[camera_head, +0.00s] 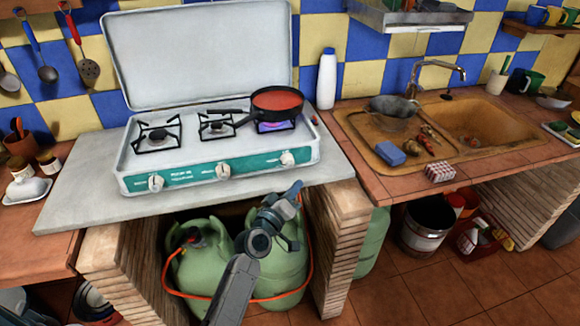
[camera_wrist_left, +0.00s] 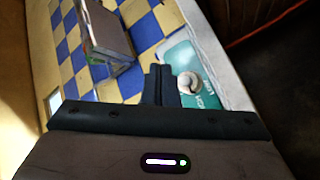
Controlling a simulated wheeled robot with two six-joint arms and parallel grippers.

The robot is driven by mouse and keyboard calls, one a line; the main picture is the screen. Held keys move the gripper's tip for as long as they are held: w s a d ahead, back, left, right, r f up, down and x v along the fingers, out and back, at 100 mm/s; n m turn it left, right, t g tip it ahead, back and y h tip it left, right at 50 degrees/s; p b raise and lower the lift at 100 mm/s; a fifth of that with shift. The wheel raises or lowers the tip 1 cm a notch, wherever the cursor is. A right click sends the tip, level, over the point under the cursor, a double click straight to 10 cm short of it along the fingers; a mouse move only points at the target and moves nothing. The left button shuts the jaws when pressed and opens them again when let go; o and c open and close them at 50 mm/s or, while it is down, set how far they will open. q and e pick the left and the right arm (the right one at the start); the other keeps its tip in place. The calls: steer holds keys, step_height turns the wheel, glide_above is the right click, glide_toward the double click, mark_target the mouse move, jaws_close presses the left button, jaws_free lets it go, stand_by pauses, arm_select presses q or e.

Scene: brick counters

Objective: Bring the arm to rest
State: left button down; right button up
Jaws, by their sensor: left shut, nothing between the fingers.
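My left gripper (camera_head: 297,188) is in front of the counter edge, just below and in front of the right end of the stove. Its arm rises from the bottom middle of the head view. In the left wrist view the two dark fingers (camera_wrist_left: 160,85) are together with nothing between them. Close beyond them are a white stove knob (camera_wrist_left: 188,83) and the teal front panel (camera_wrist_left: 207,92). My right gripper is in neither view.
The white stove (camera_head: 220,150) holds a pan of red food (camera_head: 277,101) over a blue flame. Green gas cylinders (camera_head: 205,262) with an orange hose stand below, between brick pillars (camera_head: 343,245). A sink (camera_head: 490,122) is at right.

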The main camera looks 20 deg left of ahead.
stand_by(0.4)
